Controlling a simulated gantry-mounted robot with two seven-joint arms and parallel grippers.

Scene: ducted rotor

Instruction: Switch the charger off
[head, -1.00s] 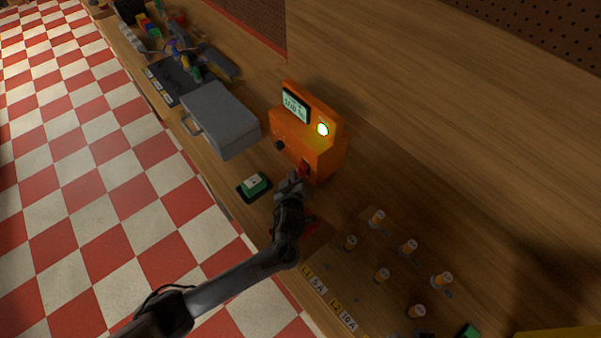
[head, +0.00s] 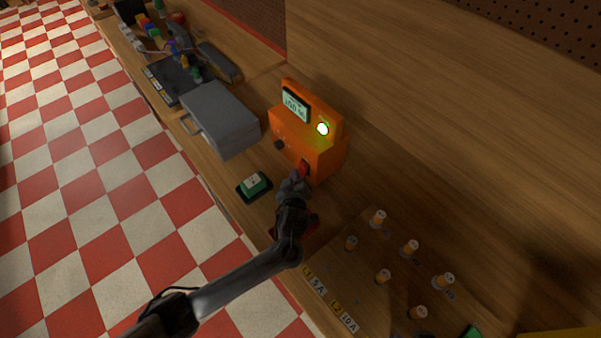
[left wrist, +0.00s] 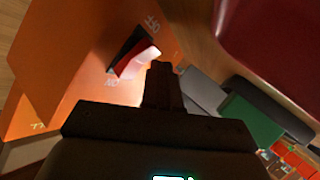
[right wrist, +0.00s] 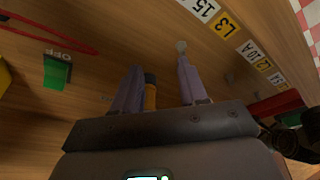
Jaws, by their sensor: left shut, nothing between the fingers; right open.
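The charger (head: 308,140) is an orange box with a small screen and a lit green lamp (head: 322,129). The screen appears to read 100 %. Its red rocker switch (head: 305,169) is low on the front and also shows in the left wrist view (left wrist: 137,59), with small markings at both ends. My left gripper (head: 293,182) is shut and empty, its tips just beside the switch; in the left wrist view its fingers (left wrist: 162,78) are close to the rocker, contact unclear. My right gripper (right wrist: 160,60) is open over the pegged board, seen only in the right wrist view.
A grey case (head: 222,118) stands left of the charger. A green-topped block (head: 255,184) lies in front. A board with several orange-topped pegs (head: 382,276) is at right. A green switch marked OFF (right wrist: 57,73) shows in the right wrist view.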

